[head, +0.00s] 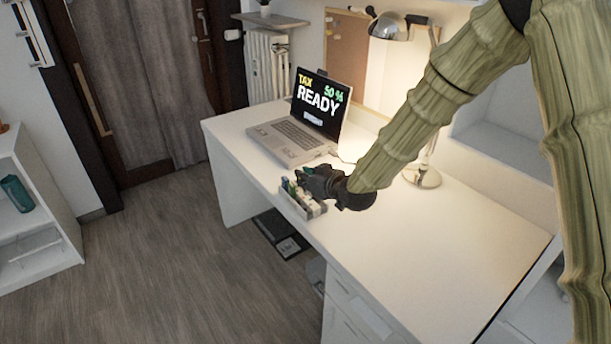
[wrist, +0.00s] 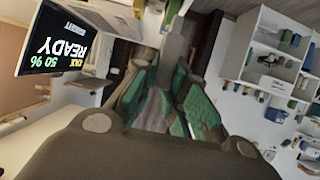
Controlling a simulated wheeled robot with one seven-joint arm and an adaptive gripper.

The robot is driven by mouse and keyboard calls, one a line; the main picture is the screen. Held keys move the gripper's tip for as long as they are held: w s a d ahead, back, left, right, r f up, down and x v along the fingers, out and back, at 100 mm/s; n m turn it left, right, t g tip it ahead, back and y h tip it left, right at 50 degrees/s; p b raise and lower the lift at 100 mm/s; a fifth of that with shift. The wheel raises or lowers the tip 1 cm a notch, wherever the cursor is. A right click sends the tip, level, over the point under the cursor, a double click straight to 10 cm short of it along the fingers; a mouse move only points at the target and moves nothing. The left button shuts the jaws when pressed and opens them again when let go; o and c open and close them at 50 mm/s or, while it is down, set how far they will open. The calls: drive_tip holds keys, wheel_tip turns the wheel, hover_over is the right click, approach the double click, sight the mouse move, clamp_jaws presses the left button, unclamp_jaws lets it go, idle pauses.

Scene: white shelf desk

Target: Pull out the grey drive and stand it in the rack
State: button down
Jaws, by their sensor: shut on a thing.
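My gripper (head: 312,178) is at the near edge of the white desk, just above the small rack (head: 292,206), and hides part of it. The rack holds several small upright pieces, some green, blue and white. In the wrist view my gripper (wrist: 165,95) has green finger pads, closed on a greyish piece (wrist: 154,110), which I take to be the grey drive. In the head view the fingers cover this piece. I cannot tell whether it touches the rack. The open laptop (head: 290,142) stands behind, its screen reading "TAX READY 50%".
A desk lamp (head: 423,176) stands behind my forearm, to the right of the laptop. The right part of the desk (head: 440,240) is clear. The desk's front edge is close to the rack, with a dark object (head: 280,232) on the floor below. A white shelf (head: 40,225) stands far left.

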drive_tip(key=shift+f+b, duration=0.9)
drive_tip(key=shift+f, duration=1.1)
drive_tip(key=shift+f+b, duration=0.95)
drive_tip(key=shift+f, duration=1.05)
idle(0.8)
drive_tip(key=c, duration=1.4)
unclamp_jaws()
drive_tip(key=shift+o, duration=0.2)
drive_tip(key=v, duration=1.2)
drive_tip(key=shift+a, duration=0.1)
